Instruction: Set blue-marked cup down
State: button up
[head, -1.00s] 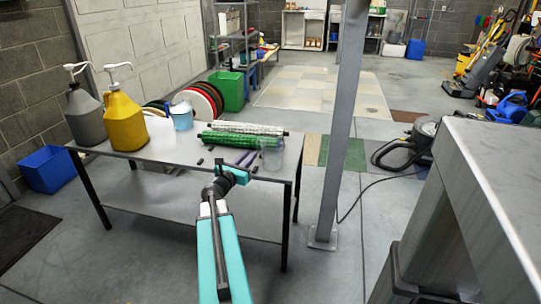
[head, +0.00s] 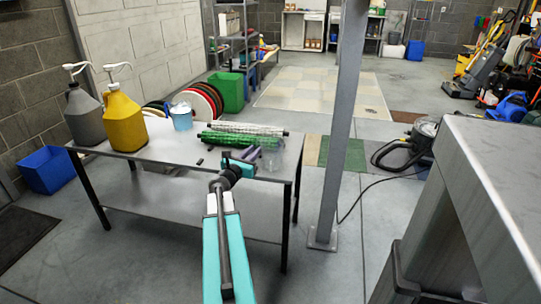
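A clear, see-through cup (head: 272,157) is near the right end of the metal table (head: 160,172). It is small and faint here, and I cannot make out a blue mark on it. My gripper (head: 254,155) is at the table's front right, just left of the cup, with its fingers pointing toward it. The fingers are too small and overlapped to show whether they are apart or closed on the cup. I cannot tell whether the cup's base touches the tabletop.
A green roll (head: 222,139) and a pale roll (head: 250,128) lie behind the gripper. A light blue container (head: 181,117), a yellow jug (head: 124,122) and a grey jug (head: 84,117) stand further left. A steel post (head: 340,130) rises right of the table. The table's front middle is mostly clear.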

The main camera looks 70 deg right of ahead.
jog(key=shift+s+d, duration=0.2)
jog(key=shift+d, duration=1.35)
grip_shut()
